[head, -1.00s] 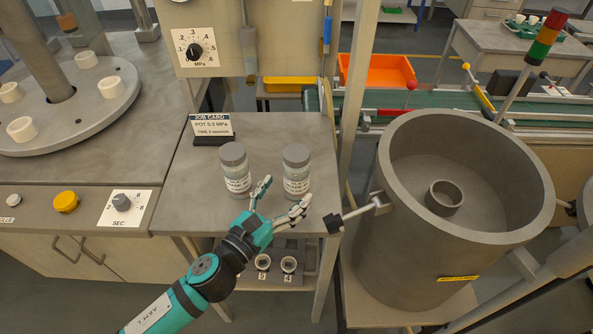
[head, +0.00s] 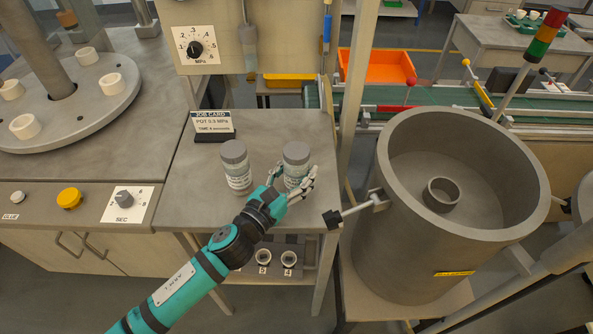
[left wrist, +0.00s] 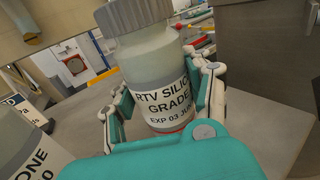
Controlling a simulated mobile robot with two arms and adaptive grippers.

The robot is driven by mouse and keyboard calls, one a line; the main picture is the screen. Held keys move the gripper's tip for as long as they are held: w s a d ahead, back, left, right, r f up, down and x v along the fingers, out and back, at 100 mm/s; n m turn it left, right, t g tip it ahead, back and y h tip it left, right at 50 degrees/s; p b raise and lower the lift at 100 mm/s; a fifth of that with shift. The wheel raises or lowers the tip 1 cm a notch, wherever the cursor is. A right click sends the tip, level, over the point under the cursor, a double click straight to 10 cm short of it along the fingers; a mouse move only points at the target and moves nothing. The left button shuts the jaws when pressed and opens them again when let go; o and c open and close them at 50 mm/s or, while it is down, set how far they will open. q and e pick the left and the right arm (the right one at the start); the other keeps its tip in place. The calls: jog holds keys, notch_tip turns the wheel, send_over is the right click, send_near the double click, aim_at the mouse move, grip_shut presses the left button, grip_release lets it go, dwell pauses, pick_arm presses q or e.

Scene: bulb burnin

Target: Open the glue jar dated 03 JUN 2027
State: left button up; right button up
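Two grey-lidded jars stand upright on the grey bench. The right jar (head: 296,166) has my left gripper (head: 294,180) around it. In the left wrist view its label (left wrist: 166,102) reads "RTV SILI… GRADE… EXP 03 JU…", the rest being cut off or hidden. Its grey lid (left wrist: 134,14) is on. The fingers (left wrist: 162,95) lie on both sides of the jar body, below the lid, very close to it; I cannot tell whether they press on it. The other jar (head: 236,168) stands just left, its date unreadable; part of it shows in the left wrist view (left wrist: 20,140). My right gripper is out of view.
A job card (head: 213,127) stands behind the jars. A large grey pot (head: 450,245) with a black-ended rod (head: 333,219) is close on the right. A dial panel (head: 195,48) is behind. A holder with small round cups (head: 264,257) sits below.

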aim_at(290, 165)
pick_arm(q)
jog(key=c, duration=0.7)
jog(key=shift+r, duration=0.1)
jog(key=shift+c, duration=0.2)
jog(key=shift+r, duration=0.15)
jog(key=shift+r, duration=0.25)
notch_tip(290, 165, up, 3)
jog(key=shift+r+p, duration=0.2)
jog(key=shift+p, duration=0.35)
jog(key=s+b, duration=0.2)
jog(key=s, duration=1.4)
jog(key=shift+r, duration=0.4)
